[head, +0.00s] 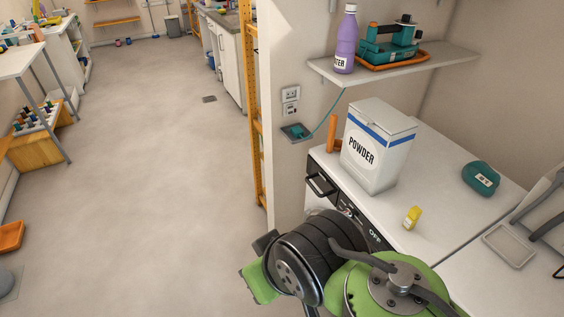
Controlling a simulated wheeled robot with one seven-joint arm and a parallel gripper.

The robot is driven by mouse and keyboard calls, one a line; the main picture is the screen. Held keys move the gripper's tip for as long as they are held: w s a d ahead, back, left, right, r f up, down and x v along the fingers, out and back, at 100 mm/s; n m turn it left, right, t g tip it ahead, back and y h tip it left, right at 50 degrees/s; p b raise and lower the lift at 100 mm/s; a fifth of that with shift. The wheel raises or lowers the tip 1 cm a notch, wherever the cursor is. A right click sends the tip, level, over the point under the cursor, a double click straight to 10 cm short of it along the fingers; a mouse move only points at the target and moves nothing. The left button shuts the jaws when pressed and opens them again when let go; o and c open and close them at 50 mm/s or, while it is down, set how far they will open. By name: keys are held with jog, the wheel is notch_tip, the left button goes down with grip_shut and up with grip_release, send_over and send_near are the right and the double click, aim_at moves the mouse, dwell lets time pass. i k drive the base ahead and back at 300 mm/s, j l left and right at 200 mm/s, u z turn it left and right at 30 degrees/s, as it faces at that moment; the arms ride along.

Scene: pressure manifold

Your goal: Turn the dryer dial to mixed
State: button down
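The dryer (407,240) is a white machine at the right with a black handle (320,186) and a dark control panel (352,211) on its front. The word OFF shows on the panel. My arm's wrist covers most of the panel, and I cannot make out the dial or its setting. My gripper (258,284) is low in front of the dryer, at the left end of my green and black wrist. Only part of it shows, and I cannot tell if it is open or touching anything.
On the dryer top stand a white powder box (378,145), an orange object (332,133), a small yellow item (412,217) and a teal device (481,179). A shelf (440,57) holds a purple bottle (345,42). The floor (150,190) to the left is clear.

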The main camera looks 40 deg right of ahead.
aim_at(347, 212)
jog(key=k+l+z, duration=0.15)
jog(key=z, duration=1.7)
